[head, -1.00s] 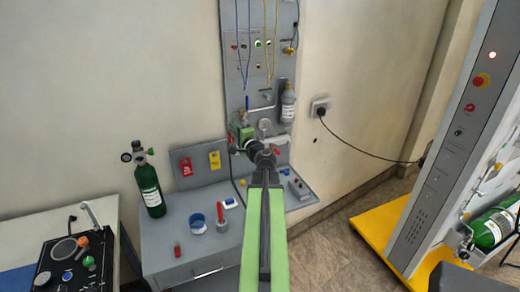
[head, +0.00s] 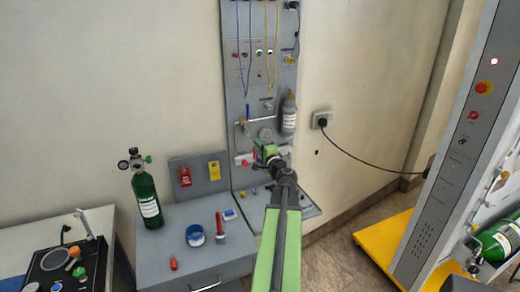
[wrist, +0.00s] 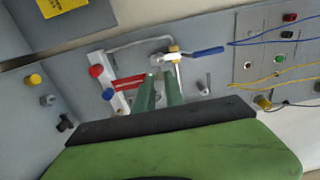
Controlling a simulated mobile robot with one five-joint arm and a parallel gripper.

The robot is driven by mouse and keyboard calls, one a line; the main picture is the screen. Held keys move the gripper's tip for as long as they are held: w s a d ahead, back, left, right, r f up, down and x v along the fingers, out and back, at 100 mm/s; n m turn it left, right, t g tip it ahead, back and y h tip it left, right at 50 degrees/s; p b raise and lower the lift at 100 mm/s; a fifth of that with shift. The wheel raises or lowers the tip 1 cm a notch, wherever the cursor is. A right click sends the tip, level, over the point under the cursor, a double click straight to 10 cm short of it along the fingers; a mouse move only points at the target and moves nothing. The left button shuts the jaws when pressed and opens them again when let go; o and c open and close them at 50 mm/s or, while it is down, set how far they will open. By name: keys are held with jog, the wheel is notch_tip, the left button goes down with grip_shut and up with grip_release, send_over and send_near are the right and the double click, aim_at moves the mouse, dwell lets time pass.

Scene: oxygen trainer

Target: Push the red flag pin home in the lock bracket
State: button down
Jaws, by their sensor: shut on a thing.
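The red flag pin (wrist: 128,81) shows as red strips between the bracket and my left fingertip. My gripper (wrist: 159,82) is shut on it, with both green fingers close together. The grip point itself is partly hidden, and I cannot tell how deep the pin sits. In the head view my gripper (head: 264,153) is at the panel's lower part.
A blue-handled lever (wrist: 206,52) and a bent pipe are close beyond my fingertips. A grey bottle (head: 289,115) hangs on the panel at the right. A green cylinder (head: 147,198), a blue ring (head: 195,236) and a red-topped item (head: 220,226) stand on the bench.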

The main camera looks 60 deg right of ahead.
jog(key=shift+x, duration=2.05)
jog(key=shift+x, duration=2.75)
jog(key=c, duration=1.3)
grip_release()
jog(key=shift+s+d, duration=0.1)
